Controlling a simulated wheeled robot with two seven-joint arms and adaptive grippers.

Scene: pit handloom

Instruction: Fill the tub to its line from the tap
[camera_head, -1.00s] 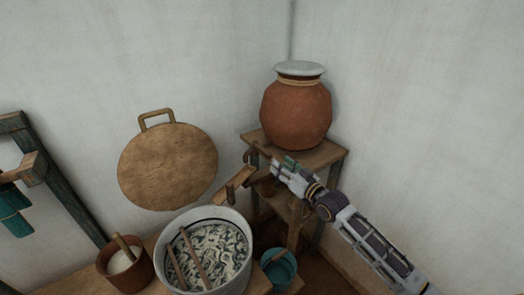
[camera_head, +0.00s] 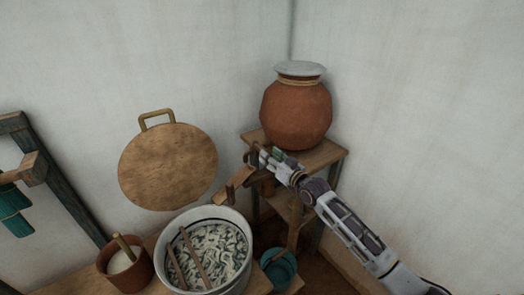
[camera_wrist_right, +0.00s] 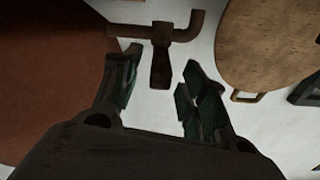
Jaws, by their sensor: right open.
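The tub (camera_head: 242,222) is a pale round vessel with a dark line near its rim, at the bottom centre of the head view. It holds mottled pale and dark contents and two sticks. The tap (camera_wrist_right: 161,62) is brown, with a bent pipe and a flat handle, in the right wrist view; it comes from the side of the clay pot (camera_head: 297,115). My right gripper (camera_head: 263,157) is open at the tap, in front of the pot's stand. In the wrist view its fingers (camera_wrist_right: 160,85) stand either side of the handle, apparently without touching. My left gripper is out of view.
A wooden chute (camera_head: 233,186) slopes from below the tap towards the tub. The pot stands on a wooden stand (camera_head: 322,155) in the corner. A teal bucket (camera_head: 279,268), a brown pot (camera_head: 125,270) and a round board (camera_head: 168,167) on the wall are nearby.

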